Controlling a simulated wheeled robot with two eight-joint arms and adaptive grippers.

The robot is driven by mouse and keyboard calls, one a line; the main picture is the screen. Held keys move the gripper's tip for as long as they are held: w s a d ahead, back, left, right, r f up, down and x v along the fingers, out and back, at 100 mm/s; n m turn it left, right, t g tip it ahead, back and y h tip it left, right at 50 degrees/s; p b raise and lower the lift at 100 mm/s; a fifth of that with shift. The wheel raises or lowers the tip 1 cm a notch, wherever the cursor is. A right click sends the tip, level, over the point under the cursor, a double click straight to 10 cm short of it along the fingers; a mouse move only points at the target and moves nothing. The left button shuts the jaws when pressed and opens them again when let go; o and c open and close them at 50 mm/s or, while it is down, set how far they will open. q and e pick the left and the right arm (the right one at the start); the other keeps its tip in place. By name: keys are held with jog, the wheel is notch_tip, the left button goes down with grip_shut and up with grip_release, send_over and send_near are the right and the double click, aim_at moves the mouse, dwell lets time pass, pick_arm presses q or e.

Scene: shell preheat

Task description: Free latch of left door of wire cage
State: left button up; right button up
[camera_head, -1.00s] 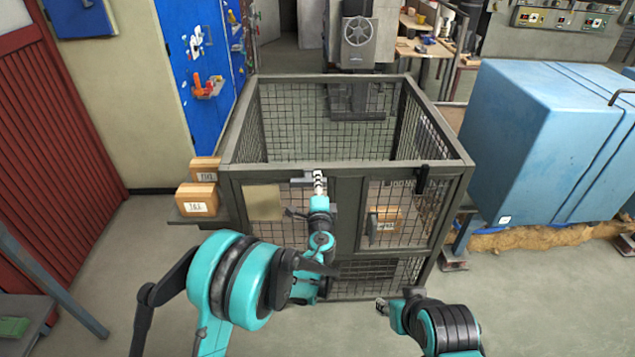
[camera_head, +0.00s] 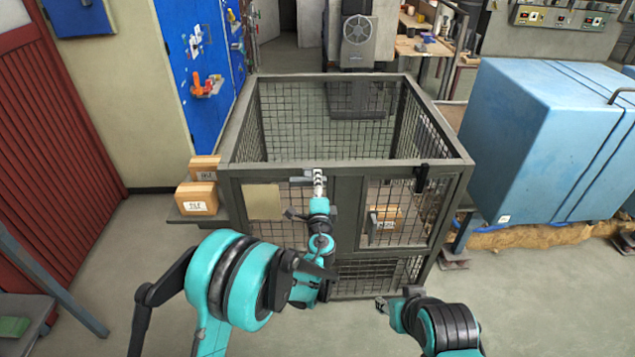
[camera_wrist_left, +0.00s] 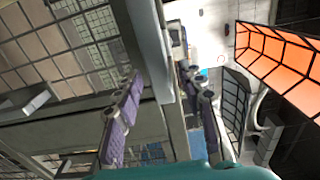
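The wire cage (camera_head: 345,168) stands in the middle of the head view, its top open. Its left door (camera_head: 265,202) carries a tan plate and looks closed. A grey latch piece (camera_head: 307,180) shows at the door's top right, beside my left gripper (camera_head: 318,183). In the left wrist view the left gripper's two purple-grey fingers (camera_wrist_left: 163,115) are apart, with grey bars of the cage front behind or between them. I cannot tell whether they touch the latch. My right gripper (camera_head: 382,306) is low in front of the cage, away from it, too small to judge.
The right door (camera_head: 402,212) has a black latch (camera_head: 421,179) at its upper right; a box (camera_head: 384,224) sits behind its mesh. Boxes (camera_head: 198,198) stand on a ledge left of the cage. A blue cabinet (camera_head: 540,140) stands at the right. The front floor is clear.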

pick_arm(q)
jog(key=s, duration=1.1)
jog(key=shift+a+r, duration=0.1)
jog(key=s+a+r+n+g+y, duration=0.25)
jog(key=s+a+n, duration=0.3)
jog(key=a, duration=0.45)
jog(key=s+a+r+n+g+y, duration=0.1)
jog(key=s+a+n+g, duration=0.4)
jog(key=a, duration=0.4)
jog(key=s+f+n+g+h, duration=0.1)
jog(key=s+n, duration=0.3)
jog(key=s, duration=0.4)
jog(key=s+a+f+n+g+h, duration=0.1)
jog(key=s+f+n+g+h, duration=0.1)
jog(key=s, duration=0.7)
jog(key=shift+a+f+n, duration=0.2)
jog(key=shift+f+n, duration=0.2)
jog(key=shift+n, duration=0.45)
jog(key=shift+h, duration=0.25)
